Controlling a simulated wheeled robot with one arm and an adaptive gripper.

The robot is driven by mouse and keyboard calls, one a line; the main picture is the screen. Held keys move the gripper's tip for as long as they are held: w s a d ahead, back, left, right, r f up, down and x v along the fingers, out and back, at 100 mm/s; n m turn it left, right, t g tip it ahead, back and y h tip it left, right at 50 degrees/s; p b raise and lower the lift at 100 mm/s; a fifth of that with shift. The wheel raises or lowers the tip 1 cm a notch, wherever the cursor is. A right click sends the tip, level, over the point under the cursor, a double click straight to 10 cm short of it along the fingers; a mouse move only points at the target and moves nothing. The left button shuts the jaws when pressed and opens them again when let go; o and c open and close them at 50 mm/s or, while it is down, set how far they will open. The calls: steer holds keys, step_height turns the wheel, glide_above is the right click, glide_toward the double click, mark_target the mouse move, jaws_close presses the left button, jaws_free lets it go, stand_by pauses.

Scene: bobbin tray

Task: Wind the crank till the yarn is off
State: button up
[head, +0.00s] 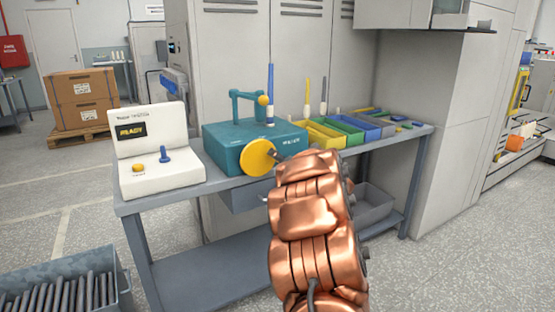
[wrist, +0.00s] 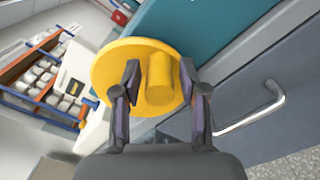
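A teal winding machine (head: 225,148) stands on the grey bench. Its crank is a yellow disc (head: 258,158) on the front, with a yellow peg handle (wrist: 160,78) sticking out of it in the wrist view. On top are a teal arm with a yellow ball and an upright blue spindle (head: 270,85) with a whitish base; I cannot make out yarn on it. My gripper (wrist: 158,90) is open, one finger on each side of the peg, with a thin gap showing on both sides. In the head view, my copper arm hides part of the machine's right front.
A white console (head: 150,148) with a display, yellow button and blue lever stands left of the machine. A door-style handle (wrist: 272,105) shows right of my gripper in the wrist view.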

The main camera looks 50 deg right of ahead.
jaws_close()
steer(key=shift+f, duration=0.1)
